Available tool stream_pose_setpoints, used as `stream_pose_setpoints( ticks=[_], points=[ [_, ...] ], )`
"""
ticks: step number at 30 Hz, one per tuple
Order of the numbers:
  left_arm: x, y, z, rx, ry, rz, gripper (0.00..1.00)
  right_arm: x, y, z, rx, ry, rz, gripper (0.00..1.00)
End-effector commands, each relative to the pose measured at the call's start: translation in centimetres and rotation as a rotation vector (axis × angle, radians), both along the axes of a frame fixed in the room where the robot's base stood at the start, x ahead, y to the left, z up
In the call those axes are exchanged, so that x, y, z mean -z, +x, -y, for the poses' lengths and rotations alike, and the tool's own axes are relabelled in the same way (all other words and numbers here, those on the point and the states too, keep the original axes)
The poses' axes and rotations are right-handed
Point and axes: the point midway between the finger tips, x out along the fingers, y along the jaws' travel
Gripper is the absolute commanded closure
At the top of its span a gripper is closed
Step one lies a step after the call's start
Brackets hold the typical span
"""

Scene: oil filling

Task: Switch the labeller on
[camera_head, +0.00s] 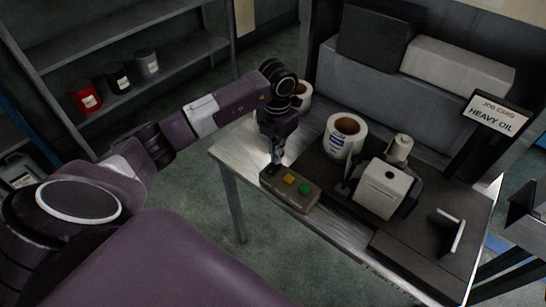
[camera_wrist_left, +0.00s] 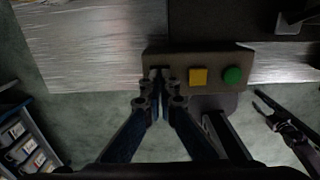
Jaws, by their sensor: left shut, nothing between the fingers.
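The labeller (camera_head: 383,188) is a pale boxy machine on a dark base on the metal table. A grey-brown control box (camera_head: 293,193) sits at the table's front edge, left of it. On the box are a yellow square button (camera_head: 289,179) and a green round button (camera_head: 305,190). The wrist view shows the yellow button (camera_wrist_left: 198,76), the green button (camera_wrist_left: 232,75) and a dark spot (camera_wrist_left: 157,72) at the box's left end. My left gripper (camera_head: 276,160) is shut and empty, pointing down over that left end. Its fingertips (camera_wrist_left: 159,98) partly hide the dark spot; contact is unclear.
A white label roll (camera_head: 344,137) stands behind the control box. A "HEAVY OIL" job card (camera_head: 494,116) stands at the back right. A shelf with red, black and grey cans (camera_head: 117,78) is at the left. Bare tabletop (camera_head: 240,151) lies left of the box.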

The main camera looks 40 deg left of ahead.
Motion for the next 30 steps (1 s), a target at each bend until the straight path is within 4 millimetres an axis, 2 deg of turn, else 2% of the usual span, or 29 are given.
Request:
stream_pose_setpoints(
  ticks=[30],
  points=[
    [1.2,0.0,0.0,0.0,0.0,0.0,1.0,1.0,-0.1,0.0,0.001,0.0,-0.001,0.6]
  ],
)
